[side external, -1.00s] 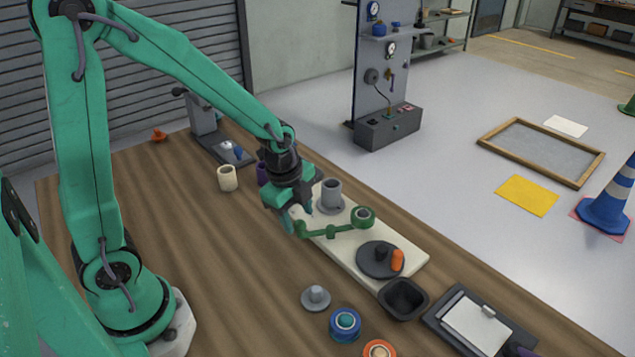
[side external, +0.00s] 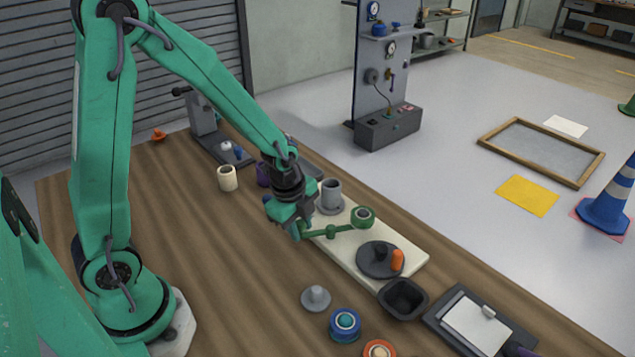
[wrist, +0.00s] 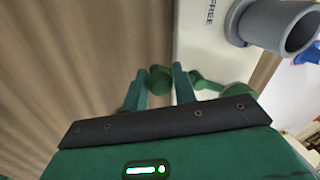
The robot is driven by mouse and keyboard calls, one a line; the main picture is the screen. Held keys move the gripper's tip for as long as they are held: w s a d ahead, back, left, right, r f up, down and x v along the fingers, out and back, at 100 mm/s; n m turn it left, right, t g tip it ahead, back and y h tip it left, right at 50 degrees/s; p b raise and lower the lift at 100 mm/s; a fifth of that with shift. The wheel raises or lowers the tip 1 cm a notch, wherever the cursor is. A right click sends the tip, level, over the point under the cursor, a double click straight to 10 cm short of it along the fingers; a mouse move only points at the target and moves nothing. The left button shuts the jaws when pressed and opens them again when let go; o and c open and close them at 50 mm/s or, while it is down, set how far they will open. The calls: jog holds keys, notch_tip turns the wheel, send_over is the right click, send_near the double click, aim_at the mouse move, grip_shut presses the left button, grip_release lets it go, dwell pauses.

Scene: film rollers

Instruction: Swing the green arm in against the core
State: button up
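The green arm (side external: 345,229) lies over the pale board (side external: 400,263), with a round green roller end at its right and a small green post (wrist: 160,80) at its left end. The core (side external: 331,192) is a grey upright cylinder on a round grey base, behind the green arm and apart from its roller end. It also shows in the wrist view (wrist: 275,25) at top right. My gripper (side external: 298,230) is low at the arm's left end. In the wrist view its two fingers (wrist: 160,84) stand apart on either side of the green post, closer to it on the right.
A dark disc with a black knob (side external: 379,260) and an orange peg (side external: 397,260) sits on the board's near end. A black bowl (side external: 403,298), grey knob (side external: 316,298) and blue roll (side external: 345,324) are nearer. Left of the board, the wooden table is mostly clear.

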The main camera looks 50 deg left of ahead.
grip_shut()
jog(key=shift+d, duration=0.1)
jog(key=shift+s+d+n, duration=0.15)
jog(key=shift+d+n, duration=0.2)
jog(key=shift+n, duration=0.45)
jog(key=o, duration=0.6)
grip_release()
jog(key=shift+r, duration=0.15)
notch_tip(320, 180, up, 8)
jog(key=s, duration=0.1)
jog(key=shift+s+f, duration=0.2)
jog(key=shift+f, duration=0.05)
